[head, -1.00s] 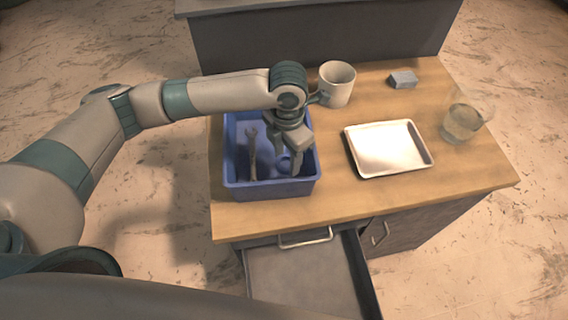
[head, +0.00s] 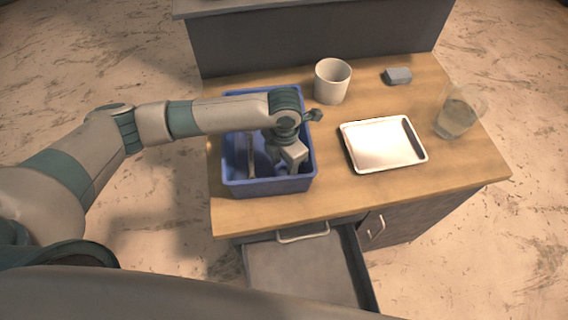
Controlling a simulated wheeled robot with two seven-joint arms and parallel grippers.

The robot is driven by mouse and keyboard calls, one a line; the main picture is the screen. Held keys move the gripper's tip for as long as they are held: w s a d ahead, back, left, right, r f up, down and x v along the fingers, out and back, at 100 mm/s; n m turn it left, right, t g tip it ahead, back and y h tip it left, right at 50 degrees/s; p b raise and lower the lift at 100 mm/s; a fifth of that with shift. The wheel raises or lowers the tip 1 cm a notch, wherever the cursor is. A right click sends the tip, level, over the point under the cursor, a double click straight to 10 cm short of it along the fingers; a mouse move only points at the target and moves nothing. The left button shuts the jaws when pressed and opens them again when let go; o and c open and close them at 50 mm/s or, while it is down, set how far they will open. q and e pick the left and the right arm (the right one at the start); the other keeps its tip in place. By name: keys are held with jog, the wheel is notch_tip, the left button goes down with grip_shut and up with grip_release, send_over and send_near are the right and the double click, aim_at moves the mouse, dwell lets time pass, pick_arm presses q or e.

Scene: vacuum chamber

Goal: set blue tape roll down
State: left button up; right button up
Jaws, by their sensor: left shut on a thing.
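My left gripper (head: 289,163) reaches down into the right half of the blue bin (head: 268,187), which stands on the left of the wooden table. Its fingers are shut on the blue tape roll, low inside the bin. The roll is blue like the bin and mostly hidden behind the gripper, so I cannot tell whether it touches the bin floor. A grey wrench (head: 251,155) lies in the left half of the bin. My right gripper is not in view.
A white mug (head: 332,82) stands close behind and right of the bin. A metal tray (head: 384,145), a grey block (head: 397,76) and a glass (head: 456,118) are to the right. An open, empty-looking drawer (head: 305,270) sticks out below the table front.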

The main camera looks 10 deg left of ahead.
pick_arm(q)
jog(key=shift+f, duration=0.2)
jog(key=o, duration=1)
jog(key=shift+r, duration=0.1)
jog(key=shift+r, duration=0.15)
jog(key=shift+r+b, duration=0.35)
jog(key=shift+r, duration=0.15)
notch_tip(320, 180, up, 11)
jog(key=b, duration=0.3)
jog(key=shift+b, duration=0.4)
